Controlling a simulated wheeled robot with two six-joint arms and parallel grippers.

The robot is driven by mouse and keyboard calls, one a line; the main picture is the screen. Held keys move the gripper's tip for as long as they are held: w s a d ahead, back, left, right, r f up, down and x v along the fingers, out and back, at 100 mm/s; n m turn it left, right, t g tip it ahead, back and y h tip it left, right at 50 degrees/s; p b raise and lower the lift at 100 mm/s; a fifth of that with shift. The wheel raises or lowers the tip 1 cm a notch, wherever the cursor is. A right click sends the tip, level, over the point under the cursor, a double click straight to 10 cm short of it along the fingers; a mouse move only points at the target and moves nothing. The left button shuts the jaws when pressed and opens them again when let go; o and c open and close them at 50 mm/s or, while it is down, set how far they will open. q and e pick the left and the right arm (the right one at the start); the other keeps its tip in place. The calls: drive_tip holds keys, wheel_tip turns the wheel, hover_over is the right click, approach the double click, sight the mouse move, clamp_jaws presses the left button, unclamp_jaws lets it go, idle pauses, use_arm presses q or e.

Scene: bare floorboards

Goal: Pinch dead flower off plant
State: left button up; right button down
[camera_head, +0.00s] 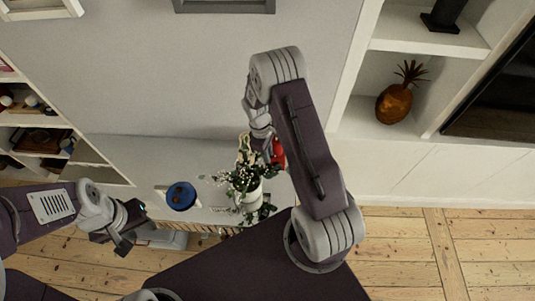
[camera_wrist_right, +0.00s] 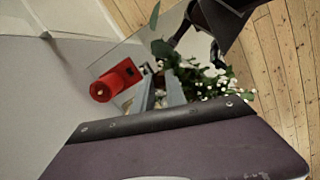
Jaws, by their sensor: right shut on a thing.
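The plant (camera_head: 243,180) has dark green leaves and small white flowers. It stands in a pale pot (camera_head: 251,199) on a narrow white top. In the right wrist view its leaves and flowers (camera_wrist_right: 213,85) are just beyond my right gripper (camera_wrist_right: 163,95). The grey fingers of that gripper are shut on a part of the plant, but the piece between them is mostly hidden. I cannot make out a dead flower. My left gripper (camera_head: 122,232) is empty, its dark fingers apart, low on the left, well away from the plant.
A pineapple ornament (camera_head: 395,100) sits in the right shelf.

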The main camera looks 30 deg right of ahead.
drive_tip(key=shift+r+p, duration=2.55)
drive_tip(key=shift+r, duration=0.5)
